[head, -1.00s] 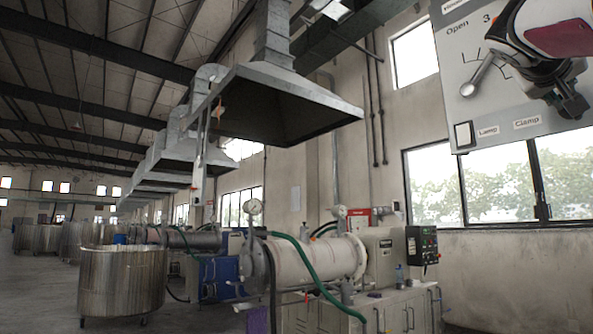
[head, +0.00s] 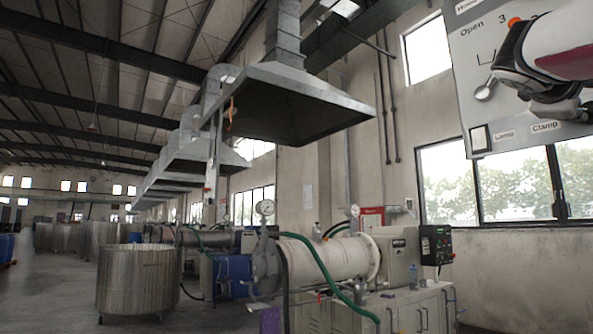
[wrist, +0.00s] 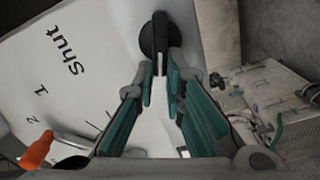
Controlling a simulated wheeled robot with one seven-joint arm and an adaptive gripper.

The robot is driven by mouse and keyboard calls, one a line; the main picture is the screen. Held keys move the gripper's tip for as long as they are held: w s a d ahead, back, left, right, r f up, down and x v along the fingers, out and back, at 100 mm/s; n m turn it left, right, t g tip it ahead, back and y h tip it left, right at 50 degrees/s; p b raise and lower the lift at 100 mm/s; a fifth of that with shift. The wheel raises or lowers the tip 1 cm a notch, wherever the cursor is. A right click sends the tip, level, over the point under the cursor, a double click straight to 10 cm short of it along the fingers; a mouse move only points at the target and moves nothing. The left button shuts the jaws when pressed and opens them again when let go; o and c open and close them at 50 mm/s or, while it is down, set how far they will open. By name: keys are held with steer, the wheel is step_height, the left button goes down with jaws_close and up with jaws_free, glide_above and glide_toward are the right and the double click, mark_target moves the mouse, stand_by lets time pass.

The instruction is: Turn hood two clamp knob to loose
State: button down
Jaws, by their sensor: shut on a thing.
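In the wrist view, the black clamp knob (wrist: 157,34) stands on the white panel (wrist: 90,60), with a light line on its near end. My gripper (wrist: 160,72) has its two teal-padded fingers closed on the knob's near part. In the head view the panel (head: 471,108) is at the upper right, with a "Clamp" label (head: 546,127). My gripper (head: 560,105) is in front of it just above that label; its fingertips and the knob are hidden there.
An orange-tipped lever (wrist: 37,150) stands out at the lower left of the wrist view, close to my gripper; its orange end (head: 515,22) also shows in the head view. A lamp switch (head: 480,139) is at the panel's lower corner. A milling machine (head: 325,262) stands below.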

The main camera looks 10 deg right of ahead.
steer(key=shift+f+n+p, duration=0.2)
steer(key=shift+n+p, duration=0.1)
steer(key=shift+n, duration=0.65)
steer(key=shift+f+n+p, duration=0.2)
steer(key=shift+n+p, duration=0.05)
steer(key=shift+n, duration=0.7)
steer(key=shift+w+f, duration=0.1)
steer(key=c, duration=1.7)
jaws_free()
steer(key=shift+o, duration=0.2)
steer(key=shift+a, duration=0.15)
steer(key=v, duration=1.1)
steer(key=shift+s+a, duration=0.2)
steer(key=shift+a, duration=0.15)
